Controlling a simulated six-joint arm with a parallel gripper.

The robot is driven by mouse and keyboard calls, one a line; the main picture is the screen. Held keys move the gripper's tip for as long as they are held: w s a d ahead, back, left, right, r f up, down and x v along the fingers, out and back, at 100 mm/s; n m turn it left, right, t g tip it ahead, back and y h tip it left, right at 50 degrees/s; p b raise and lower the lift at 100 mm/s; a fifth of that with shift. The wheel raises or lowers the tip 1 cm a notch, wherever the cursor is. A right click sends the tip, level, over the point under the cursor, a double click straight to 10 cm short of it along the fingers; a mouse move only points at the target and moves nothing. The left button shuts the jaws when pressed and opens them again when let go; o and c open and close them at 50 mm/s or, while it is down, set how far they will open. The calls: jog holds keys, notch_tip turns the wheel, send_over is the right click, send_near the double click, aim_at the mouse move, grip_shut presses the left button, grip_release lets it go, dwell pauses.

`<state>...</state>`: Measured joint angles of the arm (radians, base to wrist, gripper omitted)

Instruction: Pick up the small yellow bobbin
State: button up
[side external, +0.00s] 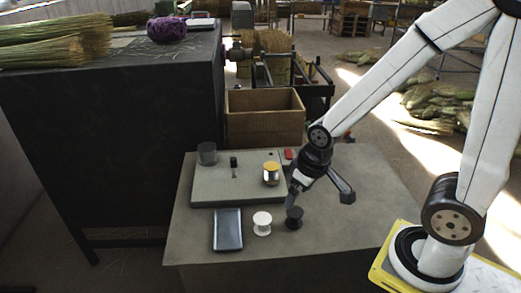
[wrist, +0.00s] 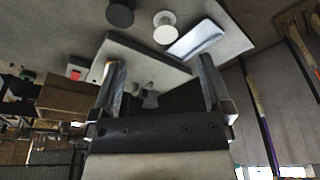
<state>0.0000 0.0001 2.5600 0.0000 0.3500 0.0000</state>
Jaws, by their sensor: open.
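A small cylinder with a yellow top and a shiny silvery side (side external: 271,173) stands upright on the grey board (side external: 225,190) near its right end in the side view. It is the only small yellow piece I see, and I cannot make it out in the wrist view. My gripper (side external: 320,196) is just right of it, above the table, with its fingers spread and nothing between them. In the wrist view my gripper (wrist: 160,88) is open too, with the board (wrist: 150,60) beyond the fingers.
A white bobbin (side external: 262,223), a black bobbin (side external: 294,218) and a dark shiny tray (side external: 228,230) lie in front of the board. A grey cylinder (side external: 207,153) stands at its back left. A wooden box (side external: 264,120) is behind the table. The table's right part is clear.

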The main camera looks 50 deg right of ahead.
jog(key=m+t+y, duration=0.5)
jog(key=m+t, duration=0.5)
jog(key=m, duration=2.1)
send_near(273, 166)
jog(key=w+f, duration=0.1)
jog(key=w, duration=0.2)
jog(key=shift+a+x, duration=0.15)
jog(key=shift+x, duration=0.6)
jog(key=shift+a+x, duration=0.15)
jog(key=shift+x, duration=0.6)
jog(key=shift+s+f, duration=0.15)
jog(key=shift+a+x, duration=0.1)
jog(key=shift+x, duration=1.15)
jog(key=shift+a+x, duration=0.15)
jog(key=shift+x, duration=1.1)
